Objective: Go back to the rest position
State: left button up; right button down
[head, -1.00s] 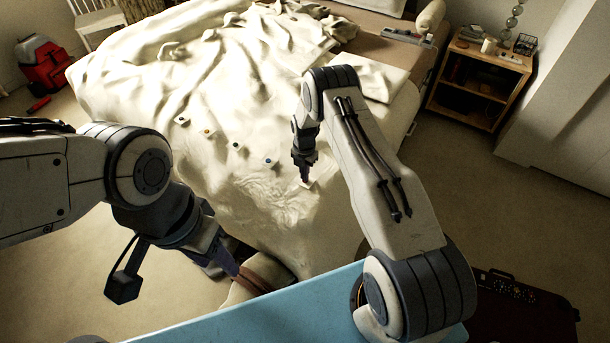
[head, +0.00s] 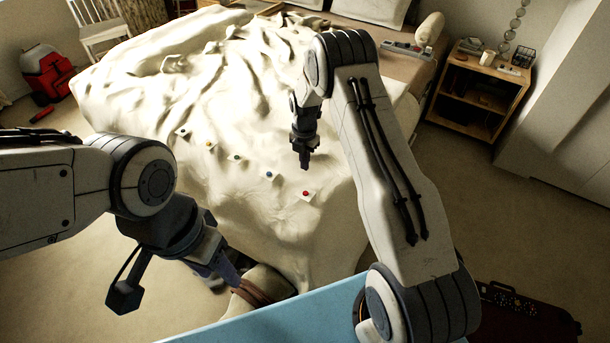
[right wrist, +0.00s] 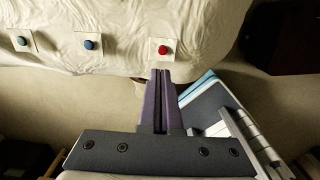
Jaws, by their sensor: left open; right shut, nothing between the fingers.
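My right gripper (head: 305,163) is shut and empty in the head view, above the cream bed cover (head: 280,215). In the right wrist view its purple fingers (right wrist: 161,75) are together, with their tips near a red button (right wrist: 162,49) on a white card. The red button also shows in the head view (head: 306,193), just below and apart from the gripper. My left gripper (head: 236,282) is low at the foot of the bed. Its fingers are dark and partly hidden, close to a beige and brown object (head: 268,284).
Several small coloured buttons on white cards, including a blue one (head: 269,175), lie in a row on the bed. A wooden shelf (head: 480,90) stands at the right. A red case (head: 48,75) is at the far left. A dark suitcase (head: 525,318) lies at the lower right.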

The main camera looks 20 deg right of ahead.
jog(key=shift+r, duration=0.75)
